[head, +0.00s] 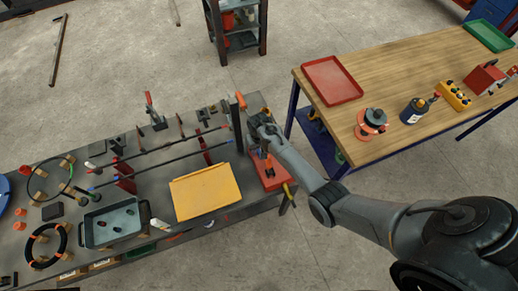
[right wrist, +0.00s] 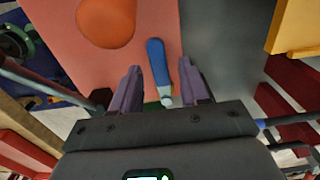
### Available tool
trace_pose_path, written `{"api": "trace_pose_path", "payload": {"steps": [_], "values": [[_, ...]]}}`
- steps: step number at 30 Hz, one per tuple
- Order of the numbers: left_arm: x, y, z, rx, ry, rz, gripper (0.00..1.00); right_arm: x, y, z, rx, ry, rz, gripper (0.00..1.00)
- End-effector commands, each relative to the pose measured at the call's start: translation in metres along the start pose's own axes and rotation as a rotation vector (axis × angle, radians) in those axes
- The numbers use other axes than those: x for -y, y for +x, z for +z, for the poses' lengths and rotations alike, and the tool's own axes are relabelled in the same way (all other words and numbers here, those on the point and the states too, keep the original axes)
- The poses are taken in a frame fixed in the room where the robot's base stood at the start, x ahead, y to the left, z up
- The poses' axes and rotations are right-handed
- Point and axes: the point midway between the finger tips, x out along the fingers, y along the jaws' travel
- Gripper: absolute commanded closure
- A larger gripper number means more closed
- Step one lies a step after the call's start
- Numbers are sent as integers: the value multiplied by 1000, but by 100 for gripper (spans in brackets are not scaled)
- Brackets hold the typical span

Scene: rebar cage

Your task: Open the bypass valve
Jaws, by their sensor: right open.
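A red panel (head: 270,182) lies at the right end of the grey workbench. In the right wrist view its orange-red face (right wrist: 60,35) carries a round orange knob (right wrist: 106,22) and a blue lever (right wrist: 157,62) with a pale grey end. I cannot tell for sure that this lever is the bypass valve's handle. My right gripper (right wrist: 164,90) is open, its two purple fingers on either side of the lever's lower part, with gaps visible. In the head view my right arm reaches over the panel and hides part of it. My left gripper is not in view.
A yellow plate (head: 205,191) lies left of the panel. Rods on posts, a grey tray (head: 112,224) and rings crowd the bench further left. A wooden table (head: 430,80) with a red tray (head: 331,80) stands at the right. Bare floor separates the tables.

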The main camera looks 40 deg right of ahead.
Motion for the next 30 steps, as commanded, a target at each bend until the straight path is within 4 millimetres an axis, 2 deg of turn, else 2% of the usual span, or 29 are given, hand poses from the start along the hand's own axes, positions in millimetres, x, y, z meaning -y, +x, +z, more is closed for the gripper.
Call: {"api": "trace_pose_path", "payload": {"steps": [2,10,23,30], "values": [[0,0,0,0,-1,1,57,0,0,0,0,0,0,58],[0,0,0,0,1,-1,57,0,0,0,0,0,0,100],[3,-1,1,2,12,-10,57,-1,-1,0,0,-10,0,100],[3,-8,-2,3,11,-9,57,-4,-2,0,1,-93,1,100]]}}
